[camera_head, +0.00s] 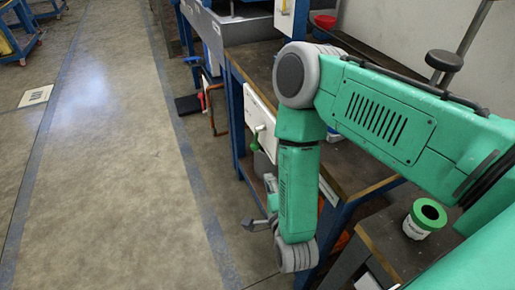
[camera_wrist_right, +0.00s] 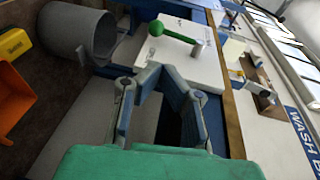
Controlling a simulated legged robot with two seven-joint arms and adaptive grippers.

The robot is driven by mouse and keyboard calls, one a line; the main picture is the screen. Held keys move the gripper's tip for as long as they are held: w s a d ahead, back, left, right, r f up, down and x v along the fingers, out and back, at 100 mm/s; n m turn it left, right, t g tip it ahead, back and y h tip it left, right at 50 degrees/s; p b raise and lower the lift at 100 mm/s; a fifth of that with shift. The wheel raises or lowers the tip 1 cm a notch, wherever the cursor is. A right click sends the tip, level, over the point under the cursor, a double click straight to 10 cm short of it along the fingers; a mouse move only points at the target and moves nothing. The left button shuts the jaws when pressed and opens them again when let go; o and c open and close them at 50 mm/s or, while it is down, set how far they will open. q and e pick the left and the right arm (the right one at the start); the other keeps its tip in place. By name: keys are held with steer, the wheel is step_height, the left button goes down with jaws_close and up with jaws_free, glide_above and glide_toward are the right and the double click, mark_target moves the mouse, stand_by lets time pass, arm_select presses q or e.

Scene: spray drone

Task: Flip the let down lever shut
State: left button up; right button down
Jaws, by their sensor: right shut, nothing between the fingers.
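The let-down lever is a green handle with a ball end (camera_wrist_right: 156,28) on a white panel (camera_wrist_right: 175,60) in the right wrist view. There the bar runs from the ball on the left to its mount on the right. In the head view the green lever (camera_head: 254,142) hangs down at the front of the white panel (camera_head: 262,122), left of my arm. My right gripper (camera_head: 258,223) is shut and empty, low beside the bench front. In the wrist view my right gripper (camera_wrist_right: 150,78) is apart from the lever, with the lever beyond its fingers. My left gripper is out of view.
A grey cylinder (camera_wrist_right: 78,38) and an orange bin (camera_wrist_right: 12,100) stand left in the wrist view. The blue-framed bench (camera_head: 236,100) runs alongside, with a green-topped container (camera_head: 425,217) at right.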

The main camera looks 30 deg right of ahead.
mark_target(254, 143)
steer(key=b+x, duration=0.1)
steer(key=x, duration=0.3)
steer(key=b+x, duration=0.1)
steer(key=x, duration=0.3)
steer(key=r+x, duration=0.1)
steer(key=x, duration=0.3)
steer(key=shift+w+a+b, duration=0.1)
steer(key=shift+b, duration=0.3)
steer(key=shift+w+r, duration=0.15)
steer(key=shift+w, duration=0.3)
steer(key=shift+w+d, duration=0.2)
steer(key=shift+w, duration=1.35)
